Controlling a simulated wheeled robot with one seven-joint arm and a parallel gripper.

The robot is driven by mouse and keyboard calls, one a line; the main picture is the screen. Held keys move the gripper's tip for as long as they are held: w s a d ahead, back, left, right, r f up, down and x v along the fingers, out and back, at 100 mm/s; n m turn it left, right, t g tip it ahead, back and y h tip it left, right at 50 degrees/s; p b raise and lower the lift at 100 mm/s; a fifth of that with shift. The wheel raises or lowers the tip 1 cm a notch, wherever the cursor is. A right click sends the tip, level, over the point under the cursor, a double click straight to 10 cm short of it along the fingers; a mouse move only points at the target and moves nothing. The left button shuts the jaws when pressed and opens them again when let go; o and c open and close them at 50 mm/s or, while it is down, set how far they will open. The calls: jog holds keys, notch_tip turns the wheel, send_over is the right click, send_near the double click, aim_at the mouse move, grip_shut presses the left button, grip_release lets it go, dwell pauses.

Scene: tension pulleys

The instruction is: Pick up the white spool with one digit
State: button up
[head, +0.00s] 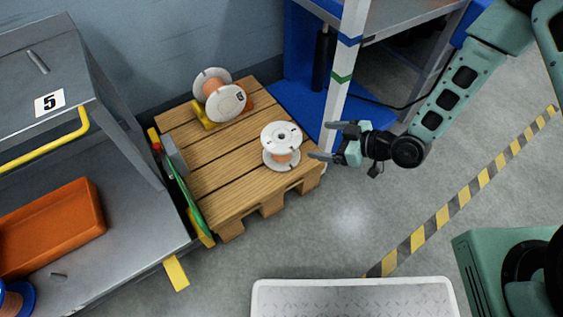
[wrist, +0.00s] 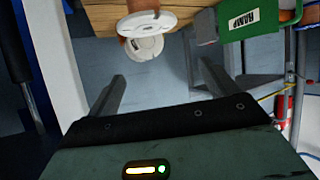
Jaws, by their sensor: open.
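A white spool (head: 281,134) with copper-coloured winding stands upright near the right edge of a wooden pallet (head: 205,160). A dark mark shows on its top flange, too small to read. A second white spool (head: 234,103) lies tilted at the back of the pallet, with a dark label I cannot read surely. My gripper (head: 322,140) is open and empty just right of the upright spool, apart from it, fingers pointing toward it. In the wrist view one white spool (wrist: 146,46) shows at the top, beyond the open fingers (wrist: 162,76).
A white rack post (head: 345,70) stands close behind my gripper. A grey bench (head: 120,260) with an orange tray (head: 50,230) is at left. A green sign reading RAMP (wrist: 255,18) shows in the wrist view.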

aim_at(285, 143)
jog(key=s+d+f+m+t+y+b, duration=0.25)
jog(key=f+t+b, duration=0.45)
jog(key=f, duration=0.6)
jog(key=shift+g, duration=0.7)
jog(key=b+x, duration=0.8)
jog(key=x, duration=0.8)
jog(key=shift+s+a, duration=0.1)
jog(key=shift+a, duration=0.25)
jog(key=shift+a+r, duration=0.1)
jog(key=shift+a, duration=0.05)
jog(key=shift+r, duration=0.1)
jog(key=c, duration=1.5)
